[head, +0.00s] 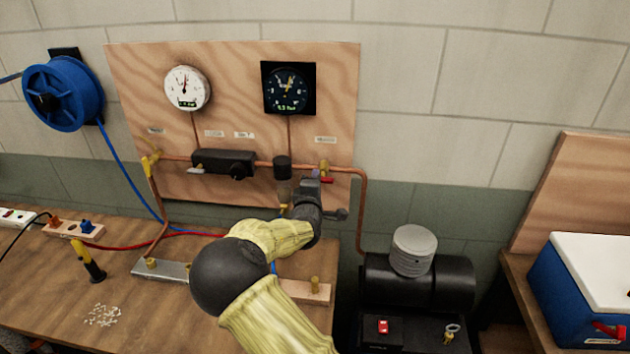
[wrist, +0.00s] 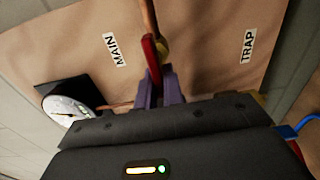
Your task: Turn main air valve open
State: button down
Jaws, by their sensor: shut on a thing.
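The main air valve is a brass body (head: 324,165) on the copper pipe at the right of the plywood panel, with a red lever (head: 328,181) just below it. In the wrist view the red lever (wrist: 151,52) stands beside the brass body (wrist: 163,48), close to the MAIN label (wrist: 115,49). My gripper (head: 315,175) is at the valve from below. Its purple fingers (wrist: 158,90) are shut on the end of the red lever, which they partly hide. The lever looks roughly in line with the pipe in the wrist view; its exact angle is hard to tell.
A white gauge (head: 187,88) and a dark gauge (head: 288,88) hang on the panel (head: 235,60). A black regulator block (head: 224,162) and a filter (head: 282,168) sit left of the valve. The compressor (head: 418,280) stands below right. A TRAP label (wrist: 248,46) shows in the wrist view.

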jog(key=shift+f, duration=0.15)
jog(key=c, duration=1.5)
grip_release()
jog(key=shift+s, duration=0.1)
jog(key=s+b, duration=0.1)
jog(key=s, duration=0.4)
jog(key=s+b, duration=0.2)
jog(key=s, duration=0.4)
jog(key=s+b, duration=0.1)
jog(key=s, duration=0.5)
jog(key=shift+s+a, duration=0.15)
jog(key=shift+a, duration=0.2)
